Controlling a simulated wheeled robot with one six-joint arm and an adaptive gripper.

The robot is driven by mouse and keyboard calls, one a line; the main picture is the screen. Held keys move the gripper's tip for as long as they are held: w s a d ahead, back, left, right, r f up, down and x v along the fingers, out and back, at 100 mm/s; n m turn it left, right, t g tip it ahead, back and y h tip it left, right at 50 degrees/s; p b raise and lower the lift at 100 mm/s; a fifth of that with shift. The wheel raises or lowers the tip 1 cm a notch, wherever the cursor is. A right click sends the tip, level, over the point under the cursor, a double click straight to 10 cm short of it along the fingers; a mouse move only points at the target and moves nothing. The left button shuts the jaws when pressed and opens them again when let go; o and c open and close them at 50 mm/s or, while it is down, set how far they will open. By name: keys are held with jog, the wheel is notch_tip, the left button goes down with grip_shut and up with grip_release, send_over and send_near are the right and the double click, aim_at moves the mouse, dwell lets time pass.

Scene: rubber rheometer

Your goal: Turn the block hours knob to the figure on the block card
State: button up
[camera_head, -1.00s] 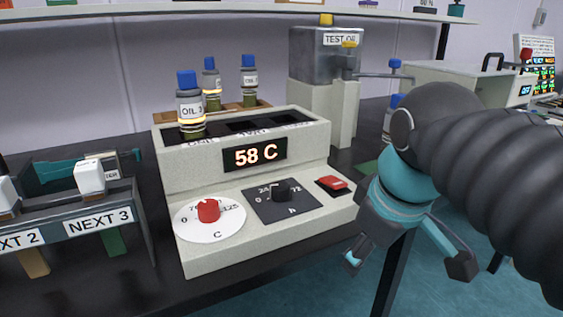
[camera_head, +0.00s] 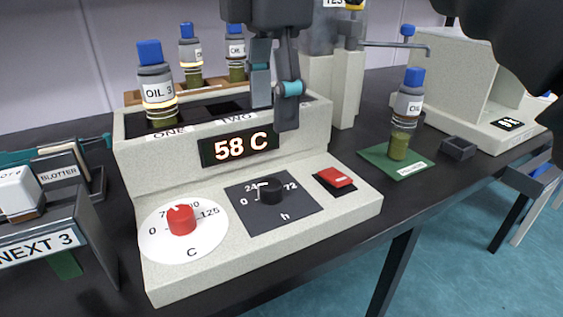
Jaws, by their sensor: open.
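The black hours knob (camera_head: 270,190) sits on a dark square dial (camera_head: 274,214) marked 0, 24, 72 and "h", on the sloped front of the block heater (camera_head: 345,215). Its exact pointer setting is too small to read. My gripper (camera_head: 274,112) is open and empty, pointing down. It appears above and behind the knob in the picture, in front of the block's top and partly beside the display (camera_head: 240,145), which reads 58 C. It does not touch the knob. I cannot make out the block card.
A red knob (camera_head: 181,219) on a white "C" dial is left of the hours knob; a red switch (camera_head: 336,177) is right. The OIL 3 bottle (camera_head: 157,90) stands in the block. Another bottle (camera_head: 406,115) stands on a green mat (camera_head: 420,162).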

aim_at(273, 183)
jog(key=f+b, duration=0.2)
jog(key=f, duration=0.9)
jog(key=shift+w, duration=0.2)
grip_shut()
